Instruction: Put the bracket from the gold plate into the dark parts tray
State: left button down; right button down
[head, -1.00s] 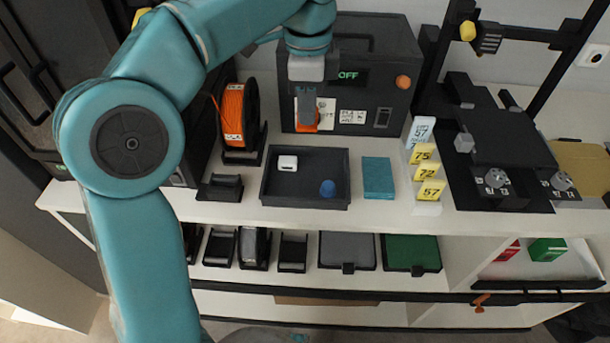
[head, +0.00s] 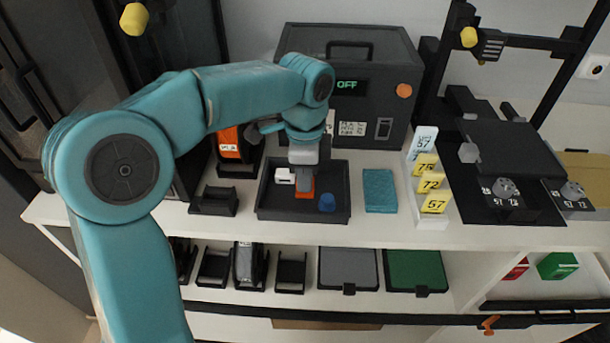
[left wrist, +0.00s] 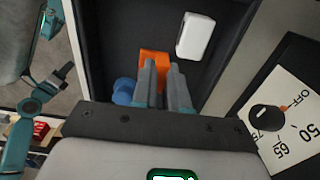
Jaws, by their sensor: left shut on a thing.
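My left gripper (head: 304,178) is shut on the orange bracket (head: 305,192) and holds it inside the dark parts tray (head: 262,212). In the left wrist view the bracket (left wrist: 154,60) shows beyond the closed fingers (left wrist: 166,88), over the tray's dark floor. I cannot tell whether the bracket touches the floor. A white block (head: 284,176) and a blue knob-like piece (head: 327,202) are in the tray on either side of the gripper. The gold plate (head: 588,168) lies at the far right, partly cut off, with no bracket visible on it. My right gripper is not seen.
A black oven-like box reading OFF (head: 352,80) stands close behind the tray. A teal pad (head: 379,190) and numbered cards (head: 432,180) are to the right. An orange spool (head: 232,145) and a black holder (head: 214,200) are to the left.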

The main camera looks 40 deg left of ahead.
pick_arm(q)
jog(key=shift+f, duration=0.1)
jog(key=shift+f, duration=0.15)
jog(key=c, duration=1.1)
grip_release()
jog(key=shift+c, duration=0.2)
notch_tip(320, 180, up, 12)
jog(key=p, duration=0.3)
jog(key=shift+r, duration=0.25)
